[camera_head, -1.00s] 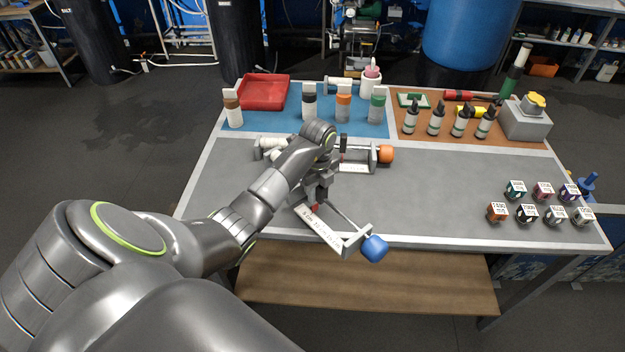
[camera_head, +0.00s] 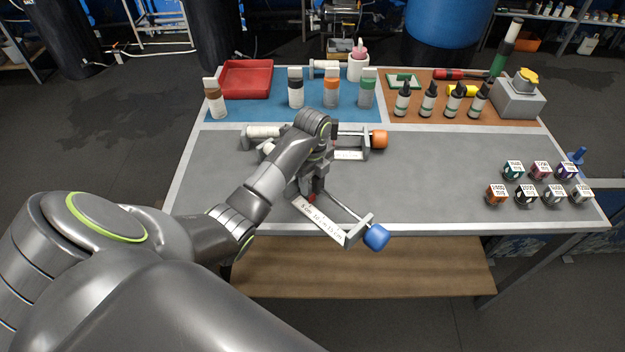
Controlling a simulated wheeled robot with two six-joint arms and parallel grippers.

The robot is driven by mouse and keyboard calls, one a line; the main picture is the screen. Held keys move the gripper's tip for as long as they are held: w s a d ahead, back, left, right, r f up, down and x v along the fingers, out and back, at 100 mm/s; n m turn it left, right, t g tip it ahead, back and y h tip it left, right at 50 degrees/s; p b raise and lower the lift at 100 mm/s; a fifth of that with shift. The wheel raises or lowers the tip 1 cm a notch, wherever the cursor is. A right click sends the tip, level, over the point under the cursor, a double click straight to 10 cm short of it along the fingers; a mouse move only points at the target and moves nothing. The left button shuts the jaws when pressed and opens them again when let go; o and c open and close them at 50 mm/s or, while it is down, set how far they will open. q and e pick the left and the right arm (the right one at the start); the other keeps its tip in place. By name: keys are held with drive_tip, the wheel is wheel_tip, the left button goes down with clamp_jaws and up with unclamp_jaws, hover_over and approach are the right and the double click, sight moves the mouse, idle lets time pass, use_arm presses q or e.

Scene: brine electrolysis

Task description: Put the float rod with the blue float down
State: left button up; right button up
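The float rod with the blue float (camera_head: 376,237) is near the front edge of the table (camera_head: 430,196), slanting toward the front right. A white scale plate (camera_head: 318,221) with black markings and a grey end bracket (camera_head: 357,232) belong to it, and the float overhangs the edge. My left gripper (camera_head: 312,194) points down at its rear end and appears shut on it; the fingertips are partly hidden. I cannot tell whether the plate touches the table. My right gripper is not in view.
A similar rod with an orange float (camera_head: 379,139) lies behind my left gripper, partly hidden by my arm. Bottles and a red tray (camera_head: 246,79) stand on the blue area. Several small labelled blocks (camera_head: 527,195) stand at the right. The grey middle right is clear.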

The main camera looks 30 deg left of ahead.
use_arm(q)
drive_tip(key=shift+a, duration=0.1)
drive_tip(key=shift+r, duration=0.5)
wheel_tip(320, 180, up, 12)
drive_tip(key=p, duration=0.6)
drive_tip(key=shift+f, duration=0.25)
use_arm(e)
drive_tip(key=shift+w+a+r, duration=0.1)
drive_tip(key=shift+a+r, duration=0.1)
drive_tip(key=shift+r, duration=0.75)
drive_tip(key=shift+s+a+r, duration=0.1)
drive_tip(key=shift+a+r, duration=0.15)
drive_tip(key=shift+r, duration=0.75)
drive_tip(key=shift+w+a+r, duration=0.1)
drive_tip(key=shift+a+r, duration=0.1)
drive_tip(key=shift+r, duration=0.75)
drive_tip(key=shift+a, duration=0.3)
